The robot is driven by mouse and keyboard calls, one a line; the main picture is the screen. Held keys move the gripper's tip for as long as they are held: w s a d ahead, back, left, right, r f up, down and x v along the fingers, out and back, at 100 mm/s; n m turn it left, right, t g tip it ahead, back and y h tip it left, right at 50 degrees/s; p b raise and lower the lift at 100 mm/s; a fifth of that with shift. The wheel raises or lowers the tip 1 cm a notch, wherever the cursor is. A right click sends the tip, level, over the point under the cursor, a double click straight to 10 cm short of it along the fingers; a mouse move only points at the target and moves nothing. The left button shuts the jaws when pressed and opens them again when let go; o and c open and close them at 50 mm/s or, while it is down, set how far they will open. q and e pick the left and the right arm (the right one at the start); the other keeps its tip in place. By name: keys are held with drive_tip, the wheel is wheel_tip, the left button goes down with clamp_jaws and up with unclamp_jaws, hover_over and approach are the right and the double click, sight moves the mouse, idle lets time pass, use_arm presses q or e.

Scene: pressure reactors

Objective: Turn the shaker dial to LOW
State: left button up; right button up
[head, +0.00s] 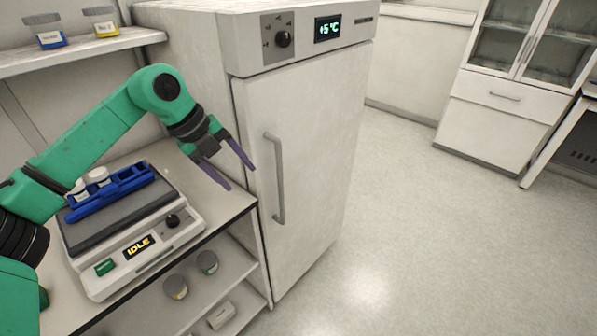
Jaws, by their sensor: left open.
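The shaker (185,241) stands on the bench at the left, with a grey body and a blue rack (112,191) on top. Its black dial (172,220) is at the right of its front panel. Its lit display (139,246) reads IDLE. The dial's setting is too small to read. My left gripper (238,172) is open and empty. It is above and to the right of the dial, apart from it, close to the fridge's side and door edge. My right gripper is not in view.
A white fridge (320,130) with a vertical handle (277,180), its own knob (283,40) and a +5°C display stands right of the bench. A green button (105,267) is on the shaker's front. Jars stand on shelves above and below. Floor on the right is clear.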

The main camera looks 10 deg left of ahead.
use_arm(q)
drive_tip(key=d+r+m+h, duration=0.1)
drive_tip(key=d+h, duration=0.5)
drive_tip(key=d, duration=0.7)
drive_tip(key=shift+s+d+m+t, duration=0.15)
drive_tip(key=shift+d+m+t, duration=0.25)
drive_tip(key=shift+m, duration=0.4)
drive_tip(key=shift+r, duration=0.1)
